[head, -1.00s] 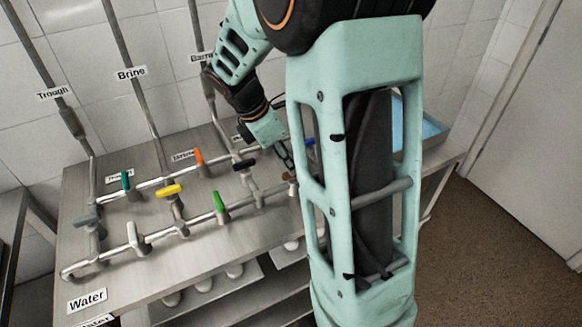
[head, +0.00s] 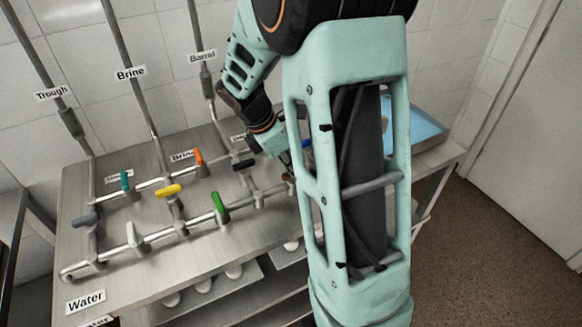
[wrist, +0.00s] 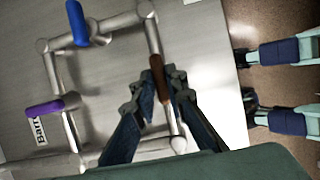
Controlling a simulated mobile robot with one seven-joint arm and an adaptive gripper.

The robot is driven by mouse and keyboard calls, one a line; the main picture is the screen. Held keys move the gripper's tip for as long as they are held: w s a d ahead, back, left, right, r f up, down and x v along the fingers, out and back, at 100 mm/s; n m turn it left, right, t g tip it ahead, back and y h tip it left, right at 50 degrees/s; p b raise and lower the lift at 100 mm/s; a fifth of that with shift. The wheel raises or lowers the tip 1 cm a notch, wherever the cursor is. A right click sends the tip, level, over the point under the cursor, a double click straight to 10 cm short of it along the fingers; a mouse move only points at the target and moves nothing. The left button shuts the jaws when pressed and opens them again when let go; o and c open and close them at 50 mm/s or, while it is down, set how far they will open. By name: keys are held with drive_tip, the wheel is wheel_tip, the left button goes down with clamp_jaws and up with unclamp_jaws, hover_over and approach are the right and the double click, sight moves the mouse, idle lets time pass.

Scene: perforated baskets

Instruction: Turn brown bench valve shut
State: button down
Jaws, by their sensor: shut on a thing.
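The brown valve handle (wrist: 158,76) sits on a metal pipe on the bench and shows between my gripper's two fingers in the wrist view. It looks roughly in line with the pipe that runs beneath it there. My gripper (wrist: 154,84) is shut on it, with one dark finger on each side. In the head view my gripper (head: 286,160) is at the right part of the pipework, partly hidden behind my arm. The brown handle is barely visible there.
A blue handle (wrist: 77,22) and a purple handle (wrist: 44,107) stand on pipes left of my gripper in the wrist view. Green (head: 219,205), yellow (head: 169,190) and orange (head: 199,158) handles are further left on the bench. A blue-filled tray (head: 425,130) is at the right.

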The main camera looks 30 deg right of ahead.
drive_tip(key=shift+m, duration=0.3)
drive_tip(key=m+g+p, duration=0.1)
drive_tip(key=m, duration=0.1)
drive_tip(key=m+g+p, duration=0.1)
drive_tip(key=m, duration=0.1)
drive_tip(key=shift+w+r+m+p, duration=0.15)
drive_tip(key=shift+m+p, duration=0.15)
drive_tip(key=shift+p, duration=0.05)
drive_tip(key=m+g+p, duration=0.1)
drive_tip(key=m, duration=0.1)
drive_tip(key=m+y+p, duration=0.1)
drive_tip(key=m, duration=0.2)
drive_tip(key=shift+w+d+m+g+y, duration=0.2)
drive_tip(key=shift+m+g+y, duration=0.1)
drive_tip(key=shift+g, duration=0.1)
drive_tip(key=m, duration=0.2)
drive_tip(key=m+y+p, duration=0.1)
drive_tip(key=m, duration=0.1)
drive_tip(key=shift+d+g+y, duration=0.1)
drive_tip(key=shift+g+y, duration=0.2)
drive_tip(key=shift+m+y, duration=0.5)
drive_tip(key=shift+m, duration=1.1)
drive_tip(key=c, duration=1.9)
unclamp_jaws()
drive_tip(key=shift+c, duration=0.2)
